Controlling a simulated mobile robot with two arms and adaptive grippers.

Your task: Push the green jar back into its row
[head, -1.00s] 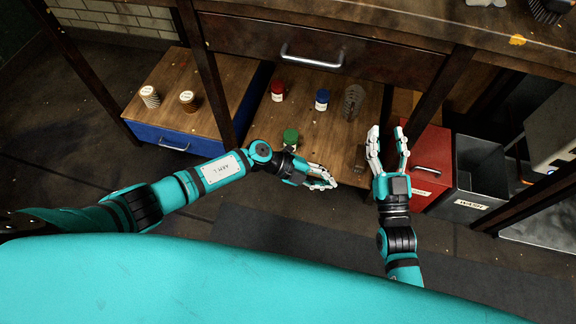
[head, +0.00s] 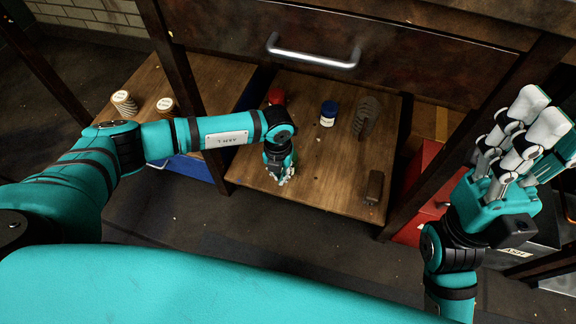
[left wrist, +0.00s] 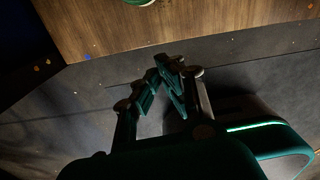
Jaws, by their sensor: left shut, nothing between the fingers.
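The green jar (left wrist: 142,2) shows only as a sliver at the top edge of the left wrist view, on the wooden shelf board. In the head view my left arm and gripper mostly cover it. My left gripper (head: 280,179) is shut and empty, pointing down by the board's front edge; its fingertips meet in the left wrist view (left wrist: 170,62). The red jar (head: 277,97) and the blue jar (head: 328,114) stand farther back on the board. My right gripper (head: 537,116) is at the right, its fingers apart and empty.
The wooden board (head: 325,185) has clear room at its middle. A ribbed grey item (head: 367,117) and a small dark block (head: 375,186) are on its right side. A drawer with a metal handle (head: 313,56) overhangs the back.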

